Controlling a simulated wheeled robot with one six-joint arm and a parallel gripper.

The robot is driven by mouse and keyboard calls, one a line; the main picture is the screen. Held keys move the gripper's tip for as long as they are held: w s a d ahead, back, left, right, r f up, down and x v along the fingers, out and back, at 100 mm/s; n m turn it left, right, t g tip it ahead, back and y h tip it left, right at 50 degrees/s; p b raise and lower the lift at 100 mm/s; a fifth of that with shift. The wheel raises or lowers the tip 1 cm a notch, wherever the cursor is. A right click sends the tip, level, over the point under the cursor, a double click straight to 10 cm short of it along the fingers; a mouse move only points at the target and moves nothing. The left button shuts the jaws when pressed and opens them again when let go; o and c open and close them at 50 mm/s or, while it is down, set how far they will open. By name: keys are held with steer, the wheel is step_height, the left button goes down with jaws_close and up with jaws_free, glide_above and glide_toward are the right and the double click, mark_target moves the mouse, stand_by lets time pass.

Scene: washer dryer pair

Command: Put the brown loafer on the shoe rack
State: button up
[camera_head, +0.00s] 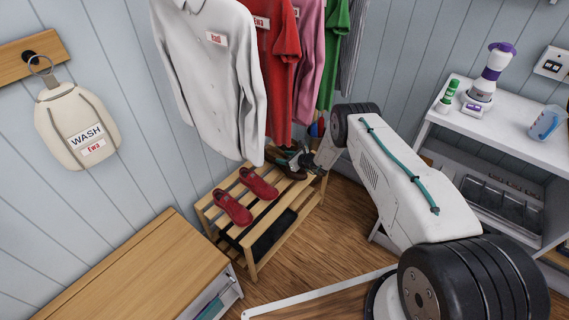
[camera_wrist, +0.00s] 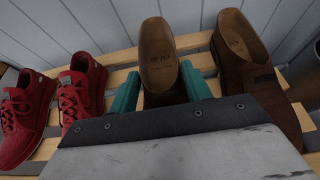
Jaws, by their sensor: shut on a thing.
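The brown loafer (camera_wrist: 158,55) is between the two teal fingers of my gripper (camera_wrist: 160,88), its tan insole facing up. My gripper (camera_head: 294,160) is shut on it over the far end of the wooden shoe rack (camera_head: 252,262). A second brown loafer (camera_wrist: 248,72) sits just right of it on the rack's top slats in the wrist view. The brown shoes (camera_head: 290,172) show small in the head view, partly hidden by my gripper. I cannot tell whether the held loafer touches the slats.
Red shoes (camera_head: 233,207) stand on the rack's top, left of the held loafer. A dark item (camera_head: 268,238) lies on the lower shelf. Hanging shirts (camera_head: 215,80) come down close above the rack. A wooden bench (camera_head: 135,275) is at front left, a white counter (camera_head: 515,130) at right.

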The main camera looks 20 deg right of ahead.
step_height(320, 180, down, 3)
steer(key=shift+r, duration=0.1)
steer(key=o, duration=1.2)
steer(key=shift+c, duration=0.2)
step_height(320, 180, up, 5)
glide_above(305, 174)
steer(key=shift+w+a+f, duration=0.1)
steer(key=shift+w+f, duration=0.05)
steer(key=shift+f, duration=0.05)
